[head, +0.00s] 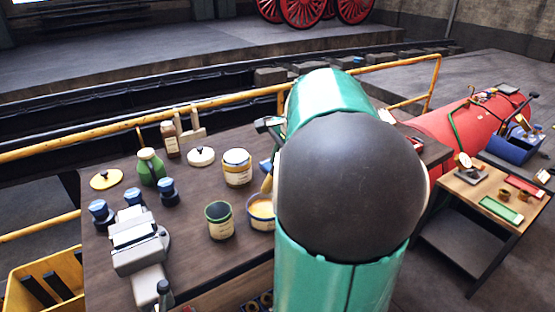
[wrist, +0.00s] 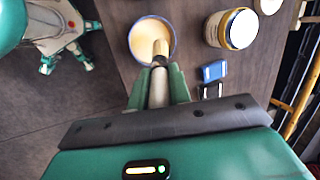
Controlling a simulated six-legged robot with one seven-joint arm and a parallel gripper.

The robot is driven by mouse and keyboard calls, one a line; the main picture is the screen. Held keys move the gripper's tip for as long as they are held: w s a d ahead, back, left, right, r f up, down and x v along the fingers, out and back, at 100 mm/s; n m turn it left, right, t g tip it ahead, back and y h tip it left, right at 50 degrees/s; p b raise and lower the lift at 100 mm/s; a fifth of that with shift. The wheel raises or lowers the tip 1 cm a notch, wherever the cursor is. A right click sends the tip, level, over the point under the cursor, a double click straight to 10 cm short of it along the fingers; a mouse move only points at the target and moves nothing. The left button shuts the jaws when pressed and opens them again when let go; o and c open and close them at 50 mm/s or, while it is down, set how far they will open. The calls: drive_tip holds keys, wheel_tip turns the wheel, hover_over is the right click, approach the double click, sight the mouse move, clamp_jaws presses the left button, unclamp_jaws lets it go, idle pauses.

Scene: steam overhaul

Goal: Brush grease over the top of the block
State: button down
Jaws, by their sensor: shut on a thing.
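My gripper (wrist: 158,84) is shut on a brush (wrist: 160,50) with pale bristles and a dark ferrule. The bristles are at the open tin of pale yellow grease (wrist: 141,33), inside its rim as seen from above; I cannot tell how deep they reach. The tin also shows in the head view (head: 261,222), with part of the brush above it. In the head view my arm hides the gripper. A grey vise (head: 145,255) stands at the bench's left front with a pale block (head: 132,229) at its jaws. I cannot tell for sure whether this is the task's block.
The wooden bench (head: 190,190) also holds a green-rimmed tin (head: 220,220), a cream tin (head: 237,168), a green bottle (head: 150,167) and several blue-capped jars (head: 168,191). A small blue object (wrist: 213,71) lies near the grease tin. A yellow rail (head: 90,137) runs behind the bench.

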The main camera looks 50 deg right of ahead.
drive_tip(key=shift+w+a, duration=0.1)
drive_tip(key=shift+a, duration=0.2)
drive_tip(key=shift+f, duration=0.2)
drive_tip(key=shift+d+f, duration=0.2)
drive_tip(key=shift+f, duration=0.15)
wheel_tip(320, 180, down, 3)
drive_tip(key=shift+f, duration=0.2)
drive_tip(key=shift+a+f, duration=0.1)
drive_tip(key=shift+f, duration=1.35)
idle(1.0)
